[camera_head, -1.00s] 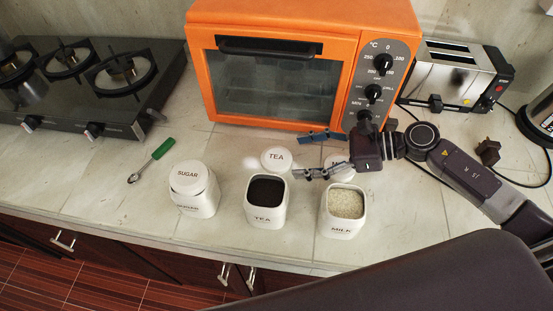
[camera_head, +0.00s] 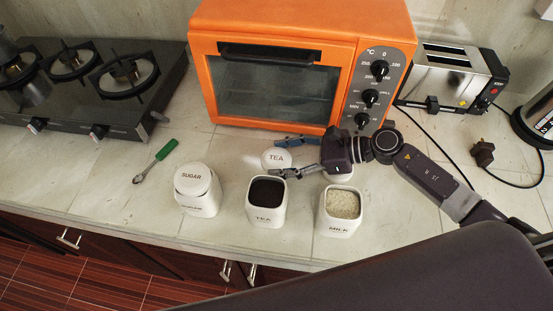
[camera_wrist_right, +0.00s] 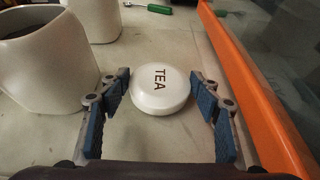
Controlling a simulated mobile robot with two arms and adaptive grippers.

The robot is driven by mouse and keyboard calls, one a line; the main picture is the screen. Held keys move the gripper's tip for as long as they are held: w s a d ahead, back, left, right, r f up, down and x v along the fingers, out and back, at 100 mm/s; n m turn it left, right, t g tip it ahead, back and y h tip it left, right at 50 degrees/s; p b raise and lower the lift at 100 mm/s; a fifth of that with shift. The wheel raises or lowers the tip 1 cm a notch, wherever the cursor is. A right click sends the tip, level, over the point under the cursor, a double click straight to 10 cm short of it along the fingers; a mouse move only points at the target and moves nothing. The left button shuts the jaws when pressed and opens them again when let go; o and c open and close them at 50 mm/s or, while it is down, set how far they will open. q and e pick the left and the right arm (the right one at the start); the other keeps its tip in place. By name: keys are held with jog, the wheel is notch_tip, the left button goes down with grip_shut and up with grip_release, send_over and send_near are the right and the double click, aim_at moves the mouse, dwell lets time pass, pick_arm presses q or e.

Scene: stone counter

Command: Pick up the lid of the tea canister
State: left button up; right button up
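The white round tea lid (camera_head: 276,158), marked TEA, lies flat on the counter behind the tea canister (camera_head: 266,201). The canister stands open with dark contents. My right gripper (camera_head: 283,157) comes in from the right, low over the counter, with its fingers reaching to either side of the lid. In the right wrist view the lid (camera_wrist_right: 160,89) lies between and just ahead of the two open blue-padded fingers (camera_wrist_right: 160,112). A gap shows on both sides of it. My left gripper is not in view.
The orange oven (camera_head: 300,65) stands close behind the lid. The sugar canister (camera_head: 196,189) is left of the tea canister and the open milk canister (camera_head: 340,212) is right of it. A green-handled spoon (camera_head: 157,159) lies at the left. A toaster (camera_head: 453,77) stands at the right.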

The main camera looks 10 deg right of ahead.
jog(key=shift+c, duration=1)
